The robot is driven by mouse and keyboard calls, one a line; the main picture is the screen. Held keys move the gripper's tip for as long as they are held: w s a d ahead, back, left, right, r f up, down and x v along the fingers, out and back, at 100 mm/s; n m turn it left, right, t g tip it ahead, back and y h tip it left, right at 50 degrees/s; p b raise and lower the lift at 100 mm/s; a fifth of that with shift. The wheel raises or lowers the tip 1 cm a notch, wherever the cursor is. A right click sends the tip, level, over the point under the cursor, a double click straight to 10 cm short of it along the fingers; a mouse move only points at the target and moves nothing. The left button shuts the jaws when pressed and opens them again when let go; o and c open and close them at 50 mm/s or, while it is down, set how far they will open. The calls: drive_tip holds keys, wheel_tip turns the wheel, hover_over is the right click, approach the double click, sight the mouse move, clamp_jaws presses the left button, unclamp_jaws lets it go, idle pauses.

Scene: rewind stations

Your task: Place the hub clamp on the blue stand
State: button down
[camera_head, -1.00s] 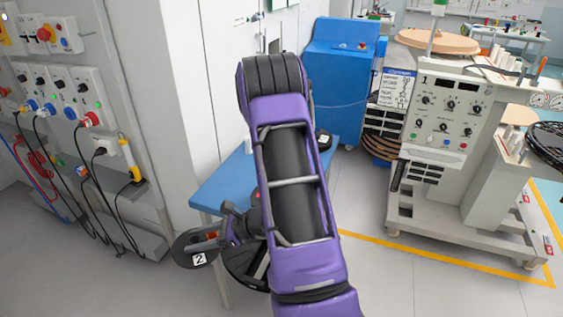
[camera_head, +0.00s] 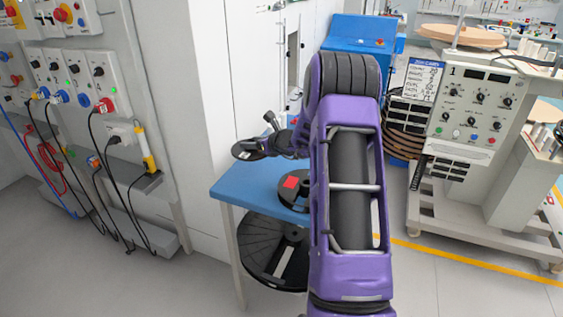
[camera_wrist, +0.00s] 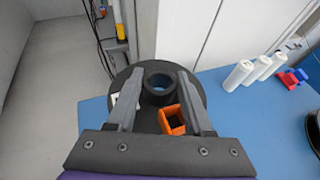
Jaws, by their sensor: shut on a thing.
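The hub clamp (camera_wrist: 148,118) is a black disc with a raised round hub, an orange square piece and a partly hidden white label. My gripper (camera_wrist: 160,82) is shut on its hub, one finger on each side. In the head view the clamp (camera_head: 246,155) shows edge-on in my gripper (camera_head: 264,147), over the far left part of the blue stand (camera_head: 228,190). The stand is a low blue table, and its top (camera_wrist: 92,122) lies below the clamp in the wrist view. I cannot tell how large the gap is.
Another black disc with a red square (camera_head: 291,183) lies on the stand, partly behind my arm. A large black reel (camera_head: 265,252) sits below. White cylinders (camera_wrist: 238,75) and red and blue pieces (camera_wrist: 290,79) stand on the blue top. A white wall panel (camera_head: 185,100) rises at the left.

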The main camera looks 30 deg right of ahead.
sight(255, 173)
wheel_tip(255, 173, down, 8)
drive_tip(key=shift+f+b, duration=0.25)
drive_tip(key=shift+b, duration=0.25)
drive_tip(key=shift+f, duration=0.1)
drive_tip(key=shift+c, duration=1.5)
unclamp_jaws()
drive_tip(key=shift+s, duration=0.15)
drive_tip(key=v, duration=1.2)
drive_tip(key=shift+p, duration=0.4)
